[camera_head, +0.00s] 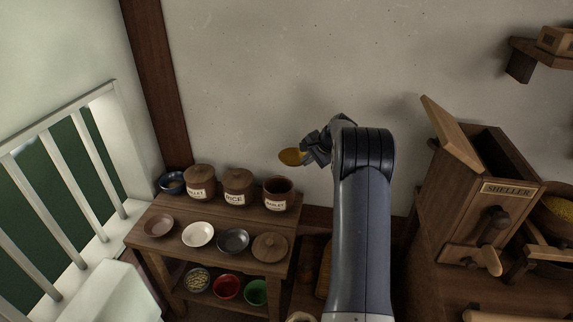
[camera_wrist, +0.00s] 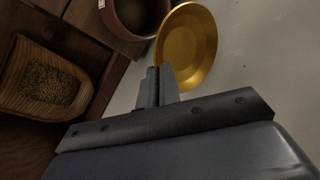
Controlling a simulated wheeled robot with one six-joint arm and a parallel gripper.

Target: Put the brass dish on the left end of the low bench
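The brass dish (camera_head: 290,156) is held up in front of the pale wall, to the right of and above the jars. My gripper (camera_head: 307,153) has its fingers together at the dish's near rim. In the wrist view, the round, shallow, gold-coloured dish (camera_wrist: 190,42) is tilted and looks empty, and my gripper's fingers (camera_wrist: 158,78) meet its edge. A low wooden bench (camera_head: 170,248) with a lower shelf stands at the left. The left end of its top holds a dark blue bowl (camera_head: 172,182) at the back and a brown dish (camera_head: 159,225) at the front.
Three labelled jars stand along the bench's back, among them the rice jar (camera_head: 238,188). A white bowl (camera_head: 198,234), a dark bowl (camera_head: 233,241) and a wooden lid (camera_head: 270,247) line its front. A white railing (camera_head: 60,170) stands left; a wooden sheller (camera_head: 490,190) stands right.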

